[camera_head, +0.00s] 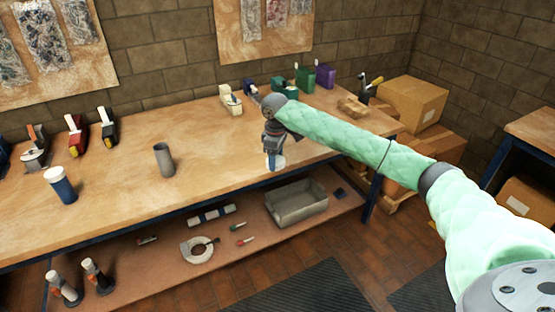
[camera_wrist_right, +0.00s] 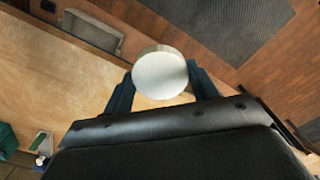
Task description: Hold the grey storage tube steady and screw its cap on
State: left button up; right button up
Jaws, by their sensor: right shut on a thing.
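The grey storage tube (camera_head: 163,160) stands upright on the wooden workbench in the head view, left of the middle, with its open end up. My right gripper (camera_head: 274,158) is over the front edge of the bench, well to the right of the tube and apart from it. It is shut on a pale round cap (camera_wrist_right: 160,73), whose flat face shows between the two dark fingers (camera_wrist_right: 162,85) in the right wrist view. The cap's sides are mostly hidden there. My left gripper is in neither view.
A blue cup with a white top (camera_head: 62,185) stands left of the tube. Several tools line the back left. A tape dispenser (camera_head: 231,101) stands at the back. A grey bin (camera_head: 297,203) is on the lower shelf. The bench between tube and gripper is clear.

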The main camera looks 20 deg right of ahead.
jog(key=m, duration=0.1)
jog(key=a+m, duration=0.1)
jog(key=m, duration=0.1)
jog(key=shift+a+f, duration=0.15)
jog(key=shift+f, duration=0.1)
jog(key=s+a+f+m, duration=0.3)
jog(key=s+a+f, duration=0.1)
jog(key=a+f, duration=0.2)
jog(key=s+a+f+m, duration=0.3)
jog(key=s+a+f, duration=0.2)
jog(key=a+f, duration=0.2)
notch_tip(320, 180, down, 2)
jog(key=shift+f, duration=0.1)
